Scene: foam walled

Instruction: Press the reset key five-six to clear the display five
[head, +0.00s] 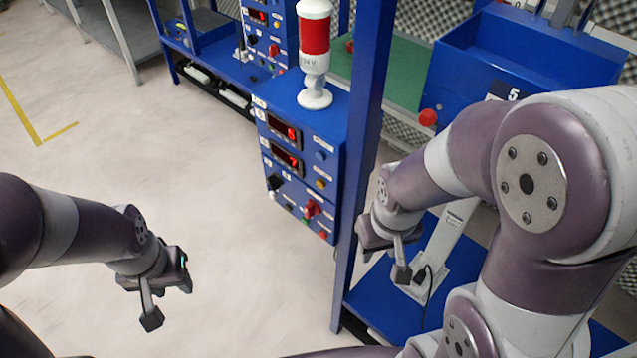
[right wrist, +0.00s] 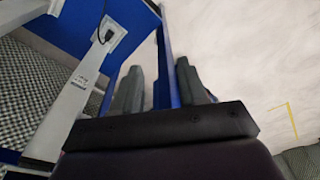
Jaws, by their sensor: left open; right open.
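The small white labels are too small to read, so I cannot tell which is five-six. My left gripper (head: 167,298) is open and empty over the floor. My right gripper (head: 385,262) is open, right of the post; its fingers also show in the right wrist view (right wrist: 160,90).
The blue upright post (head: 364,130) stands between my right gripper and the box. A red and white beacon (head: 314,50) stands on the box. A second panel (head: 268,30) is behind. A blue bin (head: 480,70) and red knob (head: 428,117) are at right. Floor at left is clear.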

